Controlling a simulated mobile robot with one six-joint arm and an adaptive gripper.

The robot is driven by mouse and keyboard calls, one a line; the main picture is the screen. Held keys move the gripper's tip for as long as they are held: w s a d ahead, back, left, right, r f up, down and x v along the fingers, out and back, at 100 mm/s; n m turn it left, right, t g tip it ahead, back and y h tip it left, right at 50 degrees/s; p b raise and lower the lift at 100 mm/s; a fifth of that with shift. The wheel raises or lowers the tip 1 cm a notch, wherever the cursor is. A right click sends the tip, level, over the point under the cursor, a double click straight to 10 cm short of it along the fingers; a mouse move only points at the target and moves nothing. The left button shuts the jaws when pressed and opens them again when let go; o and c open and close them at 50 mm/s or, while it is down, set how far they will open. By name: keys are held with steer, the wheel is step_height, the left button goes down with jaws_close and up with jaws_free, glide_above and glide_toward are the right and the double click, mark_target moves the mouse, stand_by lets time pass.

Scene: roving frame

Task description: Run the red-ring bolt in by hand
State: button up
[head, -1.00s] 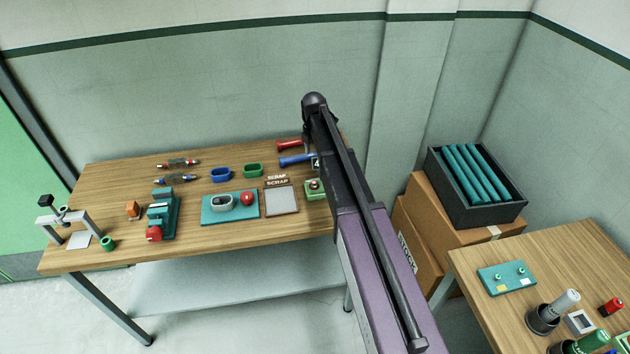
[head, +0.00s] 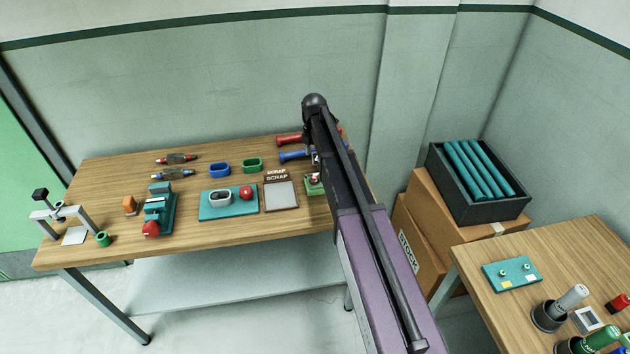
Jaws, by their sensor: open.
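No red-ring bolt can be made out for certain. A red, flanged, bolt-like piece (head: 289,140) lies at the back right of the long wooden table (head: 110,180), partly behind my arm. A similar blue piece (head: 294,155) lies just in front of it. A slim grey tool with red ends (head: 176,159) lies at the back left, with a blue-ended one (head: 172,174) in front. A green block (head: 313,186) is partly covered by my arm. My raised arm hides its own end, so my gripper does not show.
A teal vise (head: 160,206), a teal tray (head: 212,214) and a scrap plate (head: 281,196) stand on the table. A clamp stand (head: 62,217) is at its left end. Cartons (head: 448,226) fill the corner. A second table (head: 580,245) holds a teal plate (head: 511,274).

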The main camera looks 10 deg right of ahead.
mark_target(314, 178)
steer(key=shift+f+b, duration=5)
steer(key=shift+f, duration=0.3)
jaws_close()
steer(key=shift+d, duration=0.15)
